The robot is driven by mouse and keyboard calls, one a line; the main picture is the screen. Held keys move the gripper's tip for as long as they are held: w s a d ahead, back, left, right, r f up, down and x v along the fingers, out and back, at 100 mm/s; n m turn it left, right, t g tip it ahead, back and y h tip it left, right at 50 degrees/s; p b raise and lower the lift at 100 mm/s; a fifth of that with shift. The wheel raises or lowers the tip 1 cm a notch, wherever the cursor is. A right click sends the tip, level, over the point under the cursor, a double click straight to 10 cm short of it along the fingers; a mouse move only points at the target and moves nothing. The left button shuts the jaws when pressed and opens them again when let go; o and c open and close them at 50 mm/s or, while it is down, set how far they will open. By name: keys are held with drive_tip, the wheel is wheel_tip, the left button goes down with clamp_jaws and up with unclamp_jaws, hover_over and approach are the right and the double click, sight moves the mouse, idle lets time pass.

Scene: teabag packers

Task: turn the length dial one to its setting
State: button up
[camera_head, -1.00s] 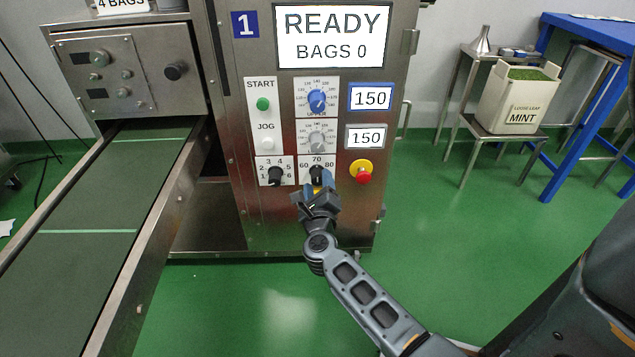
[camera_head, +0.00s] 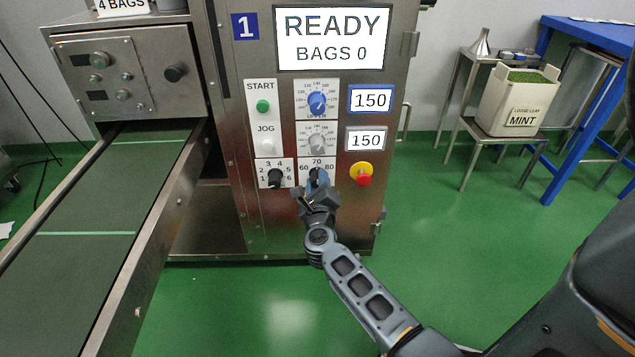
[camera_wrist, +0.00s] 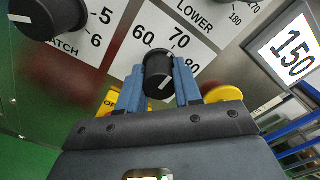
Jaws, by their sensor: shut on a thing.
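The length dial (camera_head: 317,177) is a black knob on the plate marked 60, 70 and 80, low on the front of machine 1. It also shows in the wrist view (camera_wrist: 158,66), with a short white line on its face. The line's exact setting is hard to tell. My gripper (camera_head: 315,184) is at the dial. In the wrist view its two blue fingers (camera_wrist: 160,84) stand on either side of the knob and are shut on it. In the head view the gripper partly hides the dial.
The black batch dial (camera_head: 275,177) is close on the left, and the red stop button (camera_head: 362,175) on its yellow base is close on the right. The display (camera_head: 333,37) reads READY, BAGS 0.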

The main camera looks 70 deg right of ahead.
drive_tip(key=shift+c, duration=0.8)
drive_tip(key=shift+n+p, duration=0.3)
drive_tip(key=shift+p, duration=0.05)
drive_tip(key=shift+r+n+p, duration=0.2)
drive_tip(key=shift+n+p, duration=0.7)
drive_tip(key=n+p, duration=0.3)
drive_tip(key=shift+w+n, duration=0.1)
drive_tip(key=shift+n, duration=0.2)
drive_tip(key=n+p, duration=0.3)
drive_tip(key=n, duration=0.1)
drive_tip(key=shift+f+n, duration=0.1)
drive_tip(key=shift+n, duration=0.2)
drive_tip(key=shift+n+p, duration=0.55)
drive_tip(key=shift+n, duration=0.05)
drive_tip(key=shift+f+n, duration=0.15)
drive_tip(key=shift+n, duration=0.15)
